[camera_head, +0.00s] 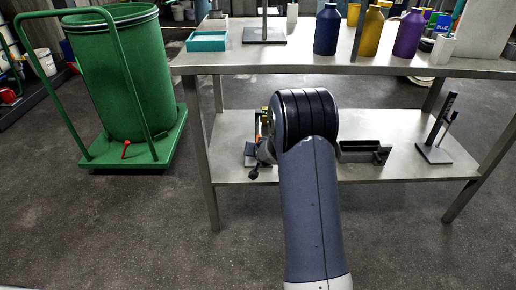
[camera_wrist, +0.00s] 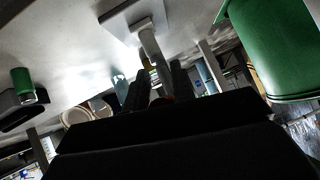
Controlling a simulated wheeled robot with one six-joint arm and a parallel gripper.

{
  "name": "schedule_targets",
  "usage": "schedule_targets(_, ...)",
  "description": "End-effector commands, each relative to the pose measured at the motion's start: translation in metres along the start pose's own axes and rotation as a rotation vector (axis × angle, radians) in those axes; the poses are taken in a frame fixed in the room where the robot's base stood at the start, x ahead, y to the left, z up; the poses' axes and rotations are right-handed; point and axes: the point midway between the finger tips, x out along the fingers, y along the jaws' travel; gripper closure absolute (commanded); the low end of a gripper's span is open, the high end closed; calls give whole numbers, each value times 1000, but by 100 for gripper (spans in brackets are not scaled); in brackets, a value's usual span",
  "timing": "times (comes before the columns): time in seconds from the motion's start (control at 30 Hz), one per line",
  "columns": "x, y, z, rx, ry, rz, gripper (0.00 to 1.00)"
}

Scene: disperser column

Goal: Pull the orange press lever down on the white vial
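My gripper shows in the wrist view as dark fingers (camera_wrist: 156,84) rising past my dark wrist body; I cannot tell how far apart they are. In the head view my arm hides most of the gripper. Small green and orange parts (camera_head: 264,121) show left of my wrist. I cannot identify the white vial for certain.
A steel table (camera_head: 350,62) has a lower shelf (camera_head: 225,160) holding a dark block (camera_head: 362,153) and a small stand (camera_head: 434,150). Blue (camera_head: 327,32), yellow (camera_head: 371,33) and purple (camera_head: 408,35) bottles stand on top. A green drum cart (camera_head: 122,85) stands left. The foreground floor is clear.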

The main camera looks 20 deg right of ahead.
Motion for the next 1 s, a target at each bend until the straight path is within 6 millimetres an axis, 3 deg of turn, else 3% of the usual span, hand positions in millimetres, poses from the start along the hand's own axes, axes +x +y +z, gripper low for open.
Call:
schedule_targets(0.03,2,3,9,1,-17,6,74)
schedule_targets(0.23,2,2,5,2,-9,4,59)
schedule_targets(0.57,-6,1,0,3,-1,1,59)
schedule_targets(1.0,-86,0,1,2,-6,2,59)
